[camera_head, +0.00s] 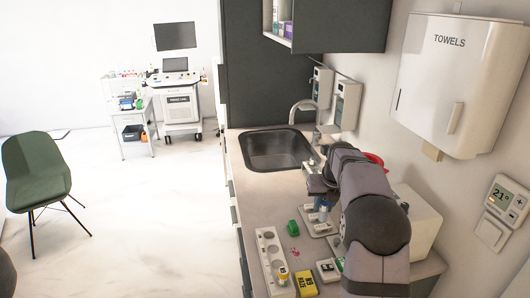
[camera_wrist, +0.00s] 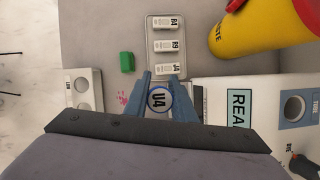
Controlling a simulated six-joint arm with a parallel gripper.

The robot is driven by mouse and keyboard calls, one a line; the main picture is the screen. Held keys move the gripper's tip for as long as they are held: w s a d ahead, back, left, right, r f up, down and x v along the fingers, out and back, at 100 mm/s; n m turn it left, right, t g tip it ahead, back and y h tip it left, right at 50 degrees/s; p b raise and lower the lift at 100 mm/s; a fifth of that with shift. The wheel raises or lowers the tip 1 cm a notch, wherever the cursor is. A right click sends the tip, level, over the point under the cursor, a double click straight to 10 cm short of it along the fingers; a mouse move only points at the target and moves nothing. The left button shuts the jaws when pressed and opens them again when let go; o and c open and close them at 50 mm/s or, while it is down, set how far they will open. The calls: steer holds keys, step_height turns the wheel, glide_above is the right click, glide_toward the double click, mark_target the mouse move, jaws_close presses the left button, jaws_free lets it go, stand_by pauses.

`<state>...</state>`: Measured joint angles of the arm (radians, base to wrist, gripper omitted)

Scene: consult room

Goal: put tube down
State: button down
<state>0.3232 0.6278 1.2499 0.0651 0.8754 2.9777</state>
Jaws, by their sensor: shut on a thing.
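My gripper (camera_wrist: 160,82) is shut on a tube (camera_wrist: 158,99), whose round blue-rimmed top marked U4 faces the wrist camera. The tube's lower end is hidden in the wrist view, so I cannot tell whether it touches anything. Just beyond the fingertips lies a grey tray (camera_wrist: 151,32) with several white labelled pieces in it. In the head view my gripper (camera_head: 320,212) is over the counter, partly hidden by my arm. A white rack with round holes (camera_head: 264,240) stands to its left, and it also shows in the wrist view (camera_wrist: 73,86).
A small green block (camera_head: 292,228) sits between rack and tray. A yellow box (camera_head: 306,285) and a yellow-topped tube (camera_head: 283,272) are near the front. A yellow waste container (camera_wrist: 255,30) and white reader box (camera_wrist: 225,90) stand on the right. The sink (camera_head: 278,148) is behind.

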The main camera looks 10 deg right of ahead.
steer(key=shift+n+y, duration=0.4)
steer(key=shift+n, duration=0.7)
steer(key=n, duration=0.2)
steer(key=s+n+y, duration=0.1)
steer(key=shift+f+n, duration=0.2)
steer(key=shift+n, duration=0.2)
steer(key=s+a+f+n+g, duration=0.1)
steer(key=s+n+g, duration=0.2)
steer(key=n, duration=0.6)
steer(key=s+a+f+n+g, duration=0.1)
steer(key=s+n+g, duration=0.2)
steer(key=s+n, duration=0.3)
steer(key=s+a+f+n+g, duration=0.1)
steer(key=s+n, duration=0.4)
steer(key=n, duration=0.8)
steer(key=shift+s+a+f+n+g, duration=0.15)
steer(key=shift+a+f+g, duration=0.1)
steer(key=shift+g, duration=0.25)
steer(key=shift+a+f+n+g, duration=0.15)
steer(key=shift+a+g, duration=0.1)
steer(key=shift+g, duration=0.25)
steer(key=shift+s+a+f+n+h, duration=0.2)
steer(key=shift+s+a+n, duration=0.4)
steer(key=shift+a, duration=0.55)
steer(key=shift+s+a+f+n+h, duration=0.15)
steer(key=shift+s+a+n, duration=0.45)
steer(key=shift+a, duration=0.5)
steer(key=shift+s+a+f+n+h, duration=0.2)
steer(key=shift+s+a+n, duration=0.35)
steer(key=shift+a, duration=0.6)
